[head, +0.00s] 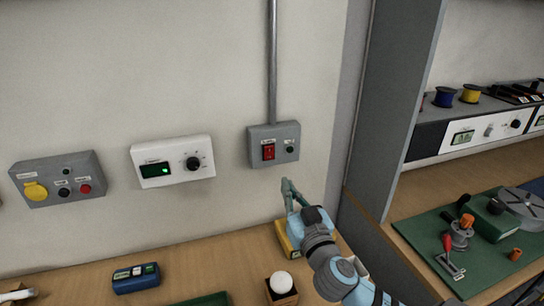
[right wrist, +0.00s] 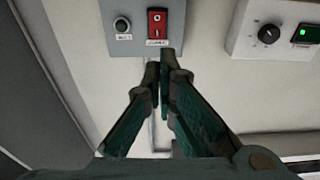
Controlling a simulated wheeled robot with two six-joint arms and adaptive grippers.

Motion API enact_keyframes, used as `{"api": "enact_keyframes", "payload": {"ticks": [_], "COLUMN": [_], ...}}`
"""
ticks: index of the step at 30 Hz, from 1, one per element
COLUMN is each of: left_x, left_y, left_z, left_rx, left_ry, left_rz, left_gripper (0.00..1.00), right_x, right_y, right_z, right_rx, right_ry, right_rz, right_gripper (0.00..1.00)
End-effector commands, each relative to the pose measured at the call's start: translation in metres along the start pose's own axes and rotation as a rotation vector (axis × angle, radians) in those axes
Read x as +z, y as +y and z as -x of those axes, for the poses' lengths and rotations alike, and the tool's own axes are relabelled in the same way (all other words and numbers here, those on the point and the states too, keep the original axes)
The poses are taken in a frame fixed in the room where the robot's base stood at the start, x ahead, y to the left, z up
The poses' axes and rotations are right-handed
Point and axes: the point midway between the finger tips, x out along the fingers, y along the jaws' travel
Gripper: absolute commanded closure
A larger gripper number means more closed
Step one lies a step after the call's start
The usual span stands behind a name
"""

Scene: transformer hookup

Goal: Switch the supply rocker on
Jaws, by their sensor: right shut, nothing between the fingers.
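The supply rocker (head: 268,152) is a red switch on a grey wall box (head: 258,132) under a vertical conduit. In the right wrist view the red rocker (right wrist: 157,24) shows an O mark toward its top, with a label at its lower edge. My right gripper (head: 286,182) is shut and empty, below and slightly right of the box in the head view. In the right wrist view its fingertips (right wrist: 160,66) are close to the rocker's label side; I cannot tell whether they touch the box. My left gripper is not in view.
A round dark button (head: 290,149) sits beside the rocker. A white meter box (head: 172,162) with a knob and a grey control box (head: 58,180) are left on the wall. A grey partition (head: 383,110) stands right. Below are a blue device (head: 136,278) and a white ball (head: 281,281).

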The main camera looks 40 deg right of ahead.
Motion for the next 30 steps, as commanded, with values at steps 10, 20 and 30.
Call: {"api": "enact_keyframes", "payload": {"ticks": [10,20,30], "left_x": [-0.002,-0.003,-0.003], "left_y": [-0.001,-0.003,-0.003], "left_z": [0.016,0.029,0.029], "left_rx": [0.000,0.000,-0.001], "left_ry": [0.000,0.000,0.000], "left_rz": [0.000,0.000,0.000], "left_gripper": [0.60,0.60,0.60], "right_x": [-0.003,-0.002,0.001], "right_y": [0.001,0.000,0.000], "right_z": [-0.066,-0.125,-0.134], "right_rx": [0.003,0.001,-0.001], "right_ry": [0.000,-0.002,-0.003], "right_rz": [-0.003,-0.001,0.000], "right_gripper": [1.00,1.00,1.00]}}
